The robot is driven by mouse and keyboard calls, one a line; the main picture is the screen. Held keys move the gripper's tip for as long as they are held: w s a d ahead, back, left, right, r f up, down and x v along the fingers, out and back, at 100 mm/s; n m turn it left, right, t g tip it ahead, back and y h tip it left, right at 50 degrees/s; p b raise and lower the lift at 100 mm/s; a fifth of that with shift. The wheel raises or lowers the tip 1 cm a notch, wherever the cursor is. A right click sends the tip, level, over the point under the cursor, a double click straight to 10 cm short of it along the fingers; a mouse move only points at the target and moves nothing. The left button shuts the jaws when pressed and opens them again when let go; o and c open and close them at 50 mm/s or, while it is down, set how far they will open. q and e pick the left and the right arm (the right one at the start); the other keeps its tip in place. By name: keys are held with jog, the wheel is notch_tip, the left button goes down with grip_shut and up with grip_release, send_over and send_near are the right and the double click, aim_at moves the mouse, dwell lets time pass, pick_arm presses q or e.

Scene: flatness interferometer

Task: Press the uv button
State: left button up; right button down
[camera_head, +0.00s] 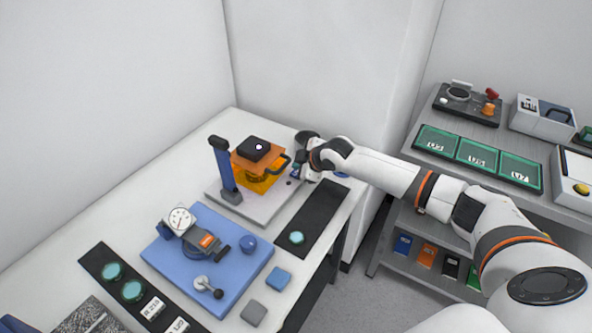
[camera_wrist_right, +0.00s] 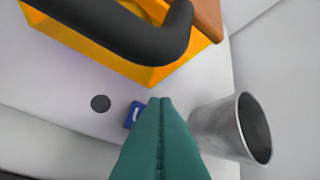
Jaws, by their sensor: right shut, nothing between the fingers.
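The interferometer stands at the table's far end, with a blue post (camera_head: 224,165), an orange housing (camera_head: 243,164) and a pale base plate (camera_head: 262,207). In the right wrist view, a small blue switch (camera_wrist_right: 133,115) with a white mark and a dark round button (camera_wrist_right: 100,103) sit on the pale surface. No uv label is readable, so I cannot tell which is the uv button. My right gripper (camera_wrist_right: 160,102) is shut and empty, its teal fingertips just right of the blue switch. Contact cannot be told. It also shows beside the housing in the head view (camera_head: 295,173). My left gripper is not in view.
A black curved handle (camera_wrist_right: 125,40) and the orange housing (camera_wrist_right: 185,50) are close above my fingers. A metal cup (camera_wrist_right: 215,125) stands close on the right. A blue plate (camera_head: 190,262) with a dial gauge (camera_head: 179,221) lies nearer. A side shelf (camera_head: 465,180) holds green trays.

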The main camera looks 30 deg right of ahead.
notch_tip(320, 180, up, 5)
jog(key=p, duration=0.5)
dwell(0.4)
dwell(0.5)
